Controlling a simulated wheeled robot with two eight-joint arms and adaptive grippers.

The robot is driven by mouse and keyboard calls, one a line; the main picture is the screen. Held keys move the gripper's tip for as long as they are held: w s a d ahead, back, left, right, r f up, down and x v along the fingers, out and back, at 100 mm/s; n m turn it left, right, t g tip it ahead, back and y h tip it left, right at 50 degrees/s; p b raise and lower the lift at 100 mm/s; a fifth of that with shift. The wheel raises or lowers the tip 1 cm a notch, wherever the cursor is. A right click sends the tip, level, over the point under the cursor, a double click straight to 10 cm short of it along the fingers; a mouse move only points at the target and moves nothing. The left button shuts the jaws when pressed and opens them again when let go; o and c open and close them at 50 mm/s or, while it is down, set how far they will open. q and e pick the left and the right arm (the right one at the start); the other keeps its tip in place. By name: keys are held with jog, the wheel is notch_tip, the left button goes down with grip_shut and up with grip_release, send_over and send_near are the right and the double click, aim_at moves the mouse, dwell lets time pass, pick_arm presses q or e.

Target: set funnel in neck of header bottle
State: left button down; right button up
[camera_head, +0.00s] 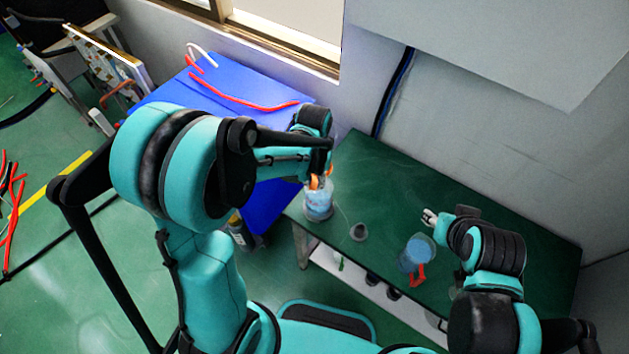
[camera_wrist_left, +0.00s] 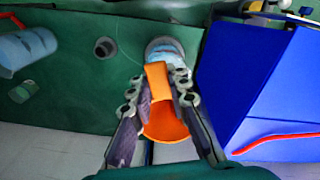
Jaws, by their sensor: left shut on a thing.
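In the head view the orange funnel (camera_head: 315,183) shows only in small part, at the top of a clear bottle (camera_head: 318,207) with pale blue contents. The bottle (camera_wrist_left: 165,50) stands upright near the left edge of the green bench. I cannot tell whether the funnel touches the bottle's neck. My right gripper (camera_head: 429,217) is over the bench at the right, away from the bottle; its jaw opening is unclear.
A blue jug (camera_head: 413,256) with a red handle and a small dark grey cup (camera_head: 358,232) stand on the green bench (camera_head: 385,185). A blue cabinet (camera_head: 275,205) with a red cable adjoins the bench's left end. The bench's back is clear.

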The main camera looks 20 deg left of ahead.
pick_arm(q)
jog(key=shift+f+b, duration=1.1)
jog(key=shift+f, duration=0.25)
jog(key=c, duration=1.4)
grip_release()
jog(key=shift+o, duration=0.2)
notch_tip(320, 180, up, 12)
jog(key=shift+r, duration=0.1)
